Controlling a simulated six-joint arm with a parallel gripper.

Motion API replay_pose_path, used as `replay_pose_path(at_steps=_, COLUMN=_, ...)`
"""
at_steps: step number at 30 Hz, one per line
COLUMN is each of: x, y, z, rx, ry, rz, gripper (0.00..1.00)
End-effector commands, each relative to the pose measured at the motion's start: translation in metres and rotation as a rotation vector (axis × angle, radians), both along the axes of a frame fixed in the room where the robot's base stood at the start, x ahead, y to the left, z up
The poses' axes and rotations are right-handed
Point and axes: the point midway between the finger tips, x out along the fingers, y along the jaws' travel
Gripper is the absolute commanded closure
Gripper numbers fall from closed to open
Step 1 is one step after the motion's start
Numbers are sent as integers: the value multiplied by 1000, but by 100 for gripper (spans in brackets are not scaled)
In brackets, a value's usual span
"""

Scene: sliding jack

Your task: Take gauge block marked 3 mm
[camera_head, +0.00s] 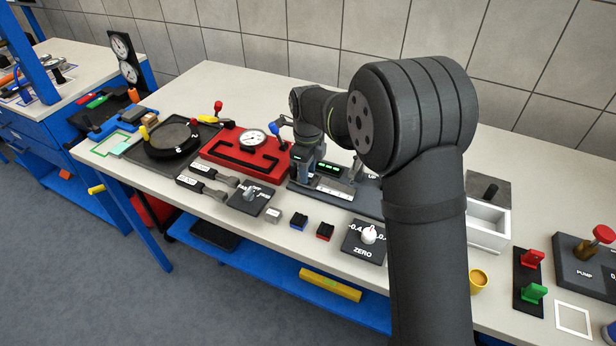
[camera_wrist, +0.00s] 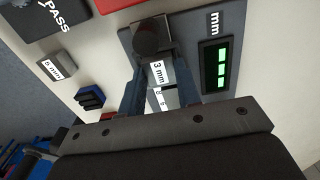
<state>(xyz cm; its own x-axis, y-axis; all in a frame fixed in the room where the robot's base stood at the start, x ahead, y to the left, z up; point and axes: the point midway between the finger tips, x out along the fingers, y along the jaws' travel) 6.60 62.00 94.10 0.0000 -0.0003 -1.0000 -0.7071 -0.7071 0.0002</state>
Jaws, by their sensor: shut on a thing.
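The gauge block marked 3 mm (camera_wrist: 158,73) shows in the wrist view as a small piece with a white label. My gripper (camera_wrist: 157,84) has one finger on each side of it and is shut on it. The block is over or on a grey plate (camera_wrist: 188,28), just in front of a dark round post (camera_wrist: 149,41); I cannot tell whether it touches either. A second white label (camera_wrist: 161,97) shows just below it, partly hidden. In the head view my gripper (camera_head: 304,160) is at the grey station's left part, and the held block cannot be made out.
A green-lit display (camera_wrist: 215,66) is right of the fingers. Another labelled grey block (camera_wrist: 57,66), a blue-and-black block (camera_head: 299,221) and a red-and-black block (camera_head: 325,231) lie near the table's front edge. A red plate with a dial (camera_head: 252,139) stands to the left.

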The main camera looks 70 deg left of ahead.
Motion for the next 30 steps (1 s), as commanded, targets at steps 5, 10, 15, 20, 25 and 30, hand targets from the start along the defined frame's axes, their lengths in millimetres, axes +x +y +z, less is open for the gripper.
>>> replay_pose_path(at_steps=5, x=0, y=0, z=7, rx=2, ry=-1, rz=0, gripper=97)
replay_pose_path(at_steps=10, x=0, y=0, z=17, rx=1, ry=0, rz=0, gripper=97)
replay_pose_path(at_steps=15, x=0, y=0, z=28, rx=3, ry=0, rz=0, gripper=97)
replay_pose_path(at_steps=20, x=0, y=1, z=38, rx=2, ry=-1, rz=0, gripper=97)
replay_pose_path(at_steps=25, x=0, y=0, z=47, rx=1, ry=0, rz=0, gripper=97)
replay_pose_path(at_steps=30, x=0, y=0, z=50, rx=0, ry=0, rz=0, gripper=97)
